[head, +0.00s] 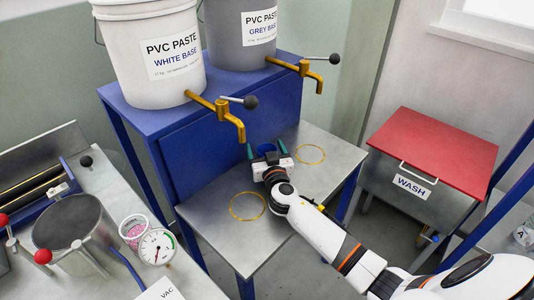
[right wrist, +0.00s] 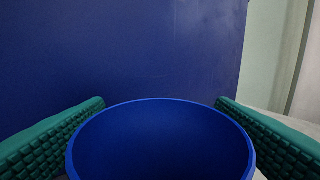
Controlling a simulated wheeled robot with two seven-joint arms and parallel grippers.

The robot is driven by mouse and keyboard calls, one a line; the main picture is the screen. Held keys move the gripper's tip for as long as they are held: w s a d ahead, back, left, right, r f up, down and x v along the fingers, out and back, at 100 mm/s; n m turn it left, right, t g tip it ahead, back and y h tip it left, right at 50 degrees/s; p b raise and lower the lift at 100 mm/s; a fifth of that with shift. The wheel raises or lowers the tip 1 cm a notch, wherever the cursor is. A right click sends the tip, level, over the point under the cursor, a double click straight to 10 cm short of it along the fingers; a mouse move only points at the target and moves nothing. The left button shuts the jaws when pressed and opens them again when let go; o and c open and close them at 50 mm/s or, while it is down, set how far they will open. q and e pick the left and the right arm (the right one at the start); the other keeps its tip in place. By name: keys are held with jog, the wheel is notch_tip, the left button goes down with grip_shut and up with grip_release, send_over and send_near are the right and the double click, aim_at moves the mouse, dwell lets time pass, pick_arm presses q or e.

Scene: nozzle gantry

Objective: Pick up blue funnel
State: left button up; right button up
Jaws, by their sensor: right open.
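The blue funnel (right wrist: 160,142) fills the lower middle of the right wrist view, its round rim facing up. In the head view only a little of the blue funnel (head: 266,148) shows behind my right gripper (head: 266,149). It stands over the metal shelf, near the blue cabinet front. My right gripper is open, with one green finger on each side of the funnel. In the right wrist view the fingers flank the rim; I cannot tell whether they touch it. The funnel's lower part is hidden. My left gripper is not in view.
The metal shelf (head: 205,208) has two yellow rings, one on each side of my gripper. Brass taps (head: 232,122) from the white bucket (head: 150,55) and grey bucket (head: 238,35) overhang it. A red-lidded wash bin (head: 430,150) stands right. A steel pot and gauge crowd the left bench.

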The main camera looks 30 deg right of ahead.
jog(key=c, duration=1)
jog(key=shift+c, duration=0.2)
jog(key=shift+r, duration=0.1)
